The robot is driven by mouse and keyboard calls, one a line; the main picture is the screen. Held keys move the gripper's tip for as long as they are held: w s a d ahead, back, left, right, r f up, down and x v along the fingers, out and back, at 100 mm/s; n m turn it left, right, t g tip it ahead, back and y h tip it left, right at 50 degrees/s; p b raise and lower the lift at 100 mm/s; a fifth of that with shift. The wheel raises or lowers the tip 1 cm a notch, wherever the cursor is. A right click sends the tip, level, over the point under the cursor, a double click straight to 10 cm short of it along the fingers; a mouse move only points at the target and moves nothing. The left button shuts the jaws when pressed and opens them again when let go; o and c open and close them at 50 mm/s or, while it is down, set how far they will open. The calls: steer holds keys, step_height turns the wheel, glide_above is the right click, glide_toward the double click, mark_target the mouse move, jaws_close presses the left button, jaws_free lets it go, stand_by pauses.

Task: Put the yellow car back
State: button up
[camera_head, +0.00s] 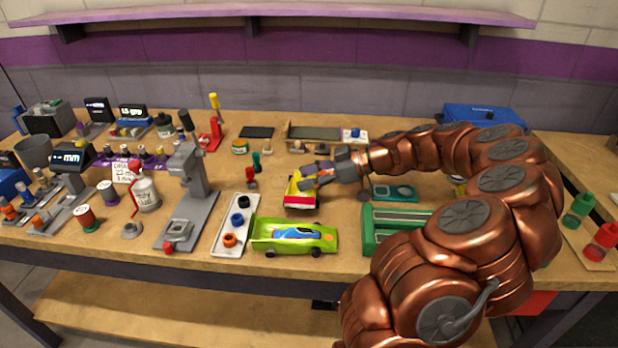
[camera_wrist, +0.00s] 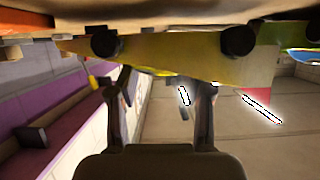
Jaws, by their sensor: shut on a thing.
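The yellow car (camera_head: 300,200), with red and white on its body, is near the middle of the bench, behind the green car. My gripper (camera_head: 318,176) reaches it from the right and is shut on it. In the wrist view the yellow car (camera_wrist: 180,55) spans the upper part with its black wheels showing, and my gripper (camera_wrist: 160,95) has its two fingers at the car's side. I cannot tell whether the car touches the bench top. Part of it is hidden by the fingers.
A lime green car (camera_head: 295,236) stands at the bench's front edge, next to a white tray of coloured rings (camera_head: 236,226). A green slotted block (camera_head: 400,222) is right of it, partly behind my arm. A grey press (camera_head: 188,190) and several tools crowd the left.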

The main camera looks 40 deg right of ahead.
steer(key=shift+f+b, duration=0.25)
steer(key=shift+b, duration=0.15)
steer(key=o, duration=1.4)
steer(key=shift+r+p, duration=0.1)
steer(key=shift+p, duration=0.2)
steer(key=shift+r+p, duration=0.7)
steer(key=shift+p, duration=0.4)
steer(key=b+v, duration=0.2)
steer(key=v, duration=1)
steer(key=shift+f, duration=0.15)
